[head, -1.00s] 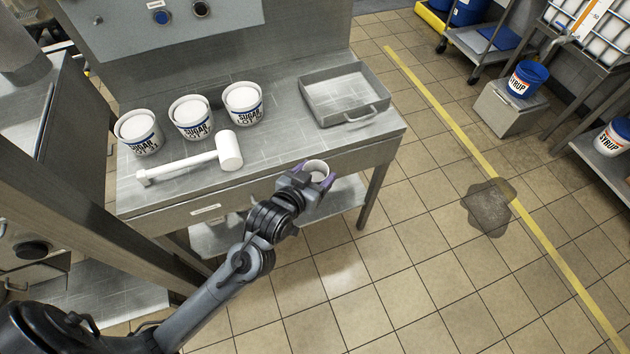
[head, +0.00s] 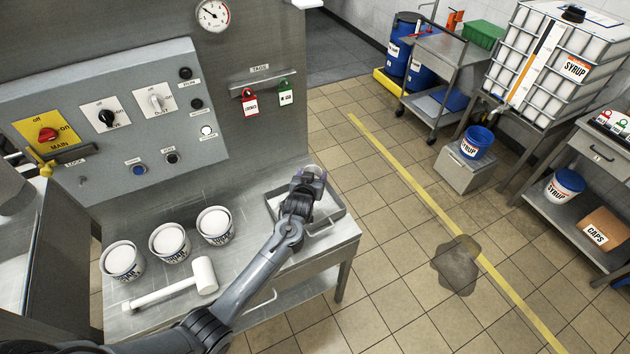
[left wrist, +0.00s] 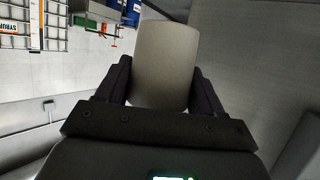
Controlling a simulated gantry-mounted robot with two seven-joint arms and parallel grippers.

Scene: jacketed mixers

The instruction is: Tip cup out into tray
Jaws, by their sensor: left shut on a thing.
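My left gripper (head: 310,178) is over the metal tray (head: 338,213) at the right end of the steel bench. It is shut on the pale cup (left wrist: 165,65), which stands out between the two dark fingers in the left wrist view. In the head view the cup is mostly hidden by the gripper, with only a little showing. I cannot tell how far it is tilted or what is in it. The gripper and forearm cover the tray's left part. The visible right part of the tray looks empty. My right gripper is not in view.
Three white sugar tubs (head: 169,241) and a white mallet (head: 175,284) lie left of my arm. A control panel (head: 120,120) and two hanging tags (head: 250,103) are behind. A dark stain (head: 456,265) marks the open floor at right.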

